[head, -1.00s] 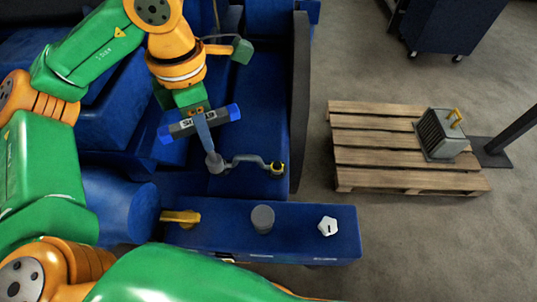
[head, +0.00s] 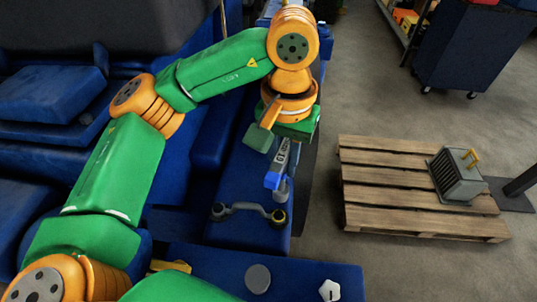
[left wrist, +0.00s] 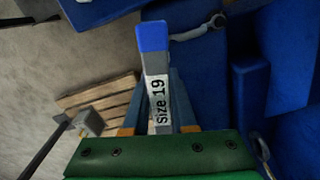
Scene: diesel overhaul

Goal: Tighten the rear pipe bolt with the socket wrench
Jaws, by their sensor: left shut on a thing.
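My left gripper (head: 287,140) is shut on the socket wrench (head: 277,177), a grey tool with blue ends. In the left wrist view the wrench (left wrist: 153,62) stands between the fingers, its label reading "Size 19". A grey curved pipe (head: 247,207) lies across the blue engine block (head: 235,234). My right gripper is not in view.
A grey cylinder (head: 258,278), a white pentagonal part (head: 329,290) and a yellow part (head: 170,265) are on the front blue ledge. A wooden pallet (head: 400,186) with a grey finned unit (head: 457,177) stands right. A dark blue cart (head: 470,50) is behind. The floor between is clear.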

